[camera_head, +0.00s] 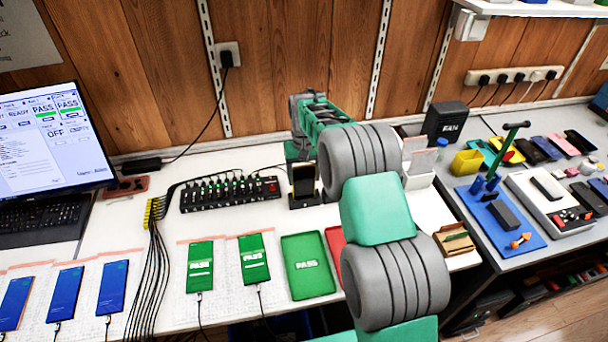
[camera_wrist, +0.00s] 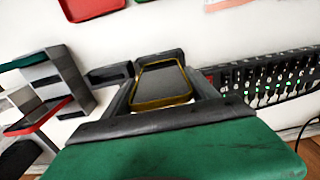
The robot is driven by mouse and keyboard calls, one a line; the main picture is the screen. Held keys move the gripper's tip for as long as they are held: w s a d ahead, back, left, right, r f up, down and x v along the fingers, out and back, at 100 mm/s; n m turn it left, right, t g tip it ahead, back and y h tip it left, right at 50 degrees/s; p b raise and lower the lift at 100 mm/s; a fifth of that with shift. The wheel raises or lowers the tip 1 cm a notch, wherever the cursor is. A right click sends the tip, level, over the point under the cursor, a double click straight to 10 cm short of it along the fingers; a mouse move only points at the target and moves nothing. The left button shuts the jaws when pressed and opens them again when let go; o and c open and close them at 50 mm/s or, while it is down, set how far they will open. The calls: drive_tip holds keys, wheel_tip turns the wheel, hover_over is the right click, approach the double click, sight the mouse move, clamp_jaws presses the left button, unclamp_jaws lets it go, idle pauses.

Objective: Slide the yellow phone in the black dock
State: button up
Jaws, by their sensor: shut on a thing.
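The yellow phone (camera_head: 304,181) stands upright in the black dock (camera_head: 303,202) on the white bench, its dark screen facing the head camera. In the wrist view the yellow-edged phone (camera_wrist: 161,84) lies between the two fingers of my gripper (camera_wrist: 160,82), which is shut on it. Dark parts of the dock (camera_wrist: 110,75) show beyond and beside the phone. The phone's lower end is hidden in the head view, so I cannot tell how deeply it is seated. In the head view my arm covers the bench to the right of the dock.
A black multi-port hub (camera_head: 230,192) with cables stands left of the dock. A green PASS tray (camera_head: 307,285) and a partly hidden red tray (camera_head: 336,240) lie in front. A white stand (camera_head: 418,178) and a black FAN box (camera_head: 446,122) are to the right.

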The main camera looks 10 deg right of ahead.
sight(304, 166)
idle(0.5)
drive_tip(key=shift+f+b, duration=0.4)
drive_tip(key=shift+f, duration=0.3)
drive_tip(key=o, duration=1.7)
drive_tip(key=shift+c, duration=0.2)
drive_tip(key=shift+r, duration=0.1)
drive_tip(key=shift+r+p, duration=1.95)
drive_tip(key=shift+r, duration=1.5)
